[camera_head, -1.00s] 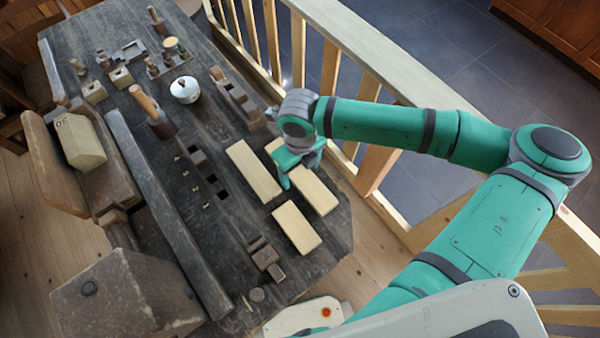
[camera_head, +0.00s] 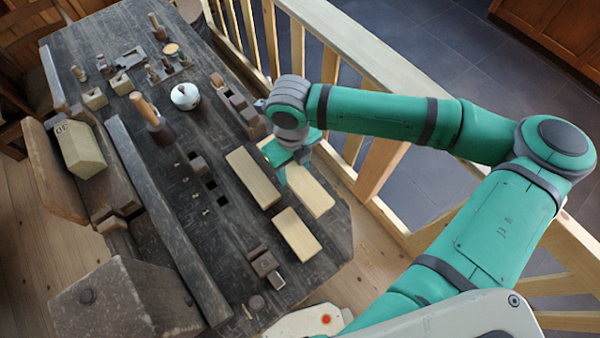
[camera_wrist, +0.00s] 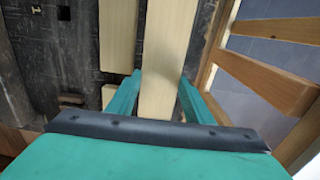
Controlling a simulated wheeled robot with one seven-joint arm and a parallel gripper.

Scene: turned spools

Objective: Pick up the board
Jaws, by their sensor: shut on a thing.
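A long pale wooden board (camera_head: 314,197) is at the right of the dark workbench (camera_head: 335,245), near the railing, in the head view. My gripper (camera_head: 291,167) is shut on this board, with one finger on each side of its width. In the wrist view the board (camera_wrist: 166,45) runs up between the two fingers of my gripper (camera_wrist: 163,92). My wrist hides part of its far end in the head view. I cannot tell whether the board is clear of the bench top.
Two similar pale boards lie close by, one to the left (camera_head: 253,178) and one in front (camera_head: 297,234). A wooden railing (camera_head: 378,165) stands close on the right. A white round pot (camera_head: 185,97), blocks and tools are farther back and left.

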